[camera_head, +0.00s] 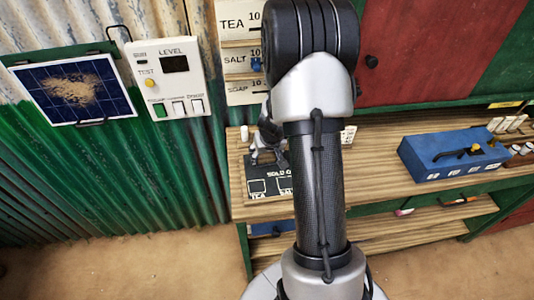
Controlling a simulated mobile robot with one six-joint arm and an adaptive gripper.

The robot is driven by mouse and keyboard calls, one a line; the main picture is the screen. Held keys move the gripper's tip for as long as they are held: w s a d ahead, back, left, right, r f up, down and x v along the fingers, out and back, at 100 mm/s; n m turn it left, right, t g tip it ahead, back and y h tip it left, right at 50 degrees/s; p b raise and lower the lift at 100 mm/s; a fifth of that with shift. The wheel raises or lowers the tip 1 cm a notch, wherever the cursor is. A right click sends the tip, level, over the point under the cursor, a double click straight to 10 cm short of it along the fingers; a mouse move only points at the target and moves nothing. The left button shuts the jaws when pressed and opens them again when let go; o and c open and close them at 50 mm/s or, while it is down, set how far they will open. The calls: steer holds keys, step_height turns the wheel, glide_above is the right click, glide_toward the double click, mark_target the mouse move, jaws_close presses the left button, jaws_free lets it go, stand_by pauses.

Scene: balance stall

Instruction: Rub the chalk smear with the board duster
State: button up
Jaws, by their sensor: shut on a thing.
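My gripper (264,157) is low over the counter, at the top left of a black slate (262,187) that reads "SOLD O…" with boxes marked "TEA" and "SALT". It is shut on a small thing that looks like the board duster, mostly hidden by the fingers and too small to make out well. I cannot tell whether it touches the slate. No chalk smear can be made out on the visible part of the slate; my arm covers its right side.
A blue box (453,154) with a yellow knob stands on the wooden counter (380,180) at right. A dusty solar panel (73,90) and a white level panel (168,75) hang on the corrugated wall. A small white object (244,133) stands left of my gripper.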

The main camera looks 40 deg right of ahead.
steer(key=r, duration=0.1)
steer(key=r+p, duration=0.1)
steer(key=d+r+p, duration=0.1)
steer(key=r, duration=0.1)
steer(key=shift+s, duration=0.3)
steer(key=shift+a+r+p, duration=0.1)
steer(key=shift+r+p, duration=1.45)
steer(key=shift+r, duration=0.4)
steer(key=shift+f, duration=0.1)
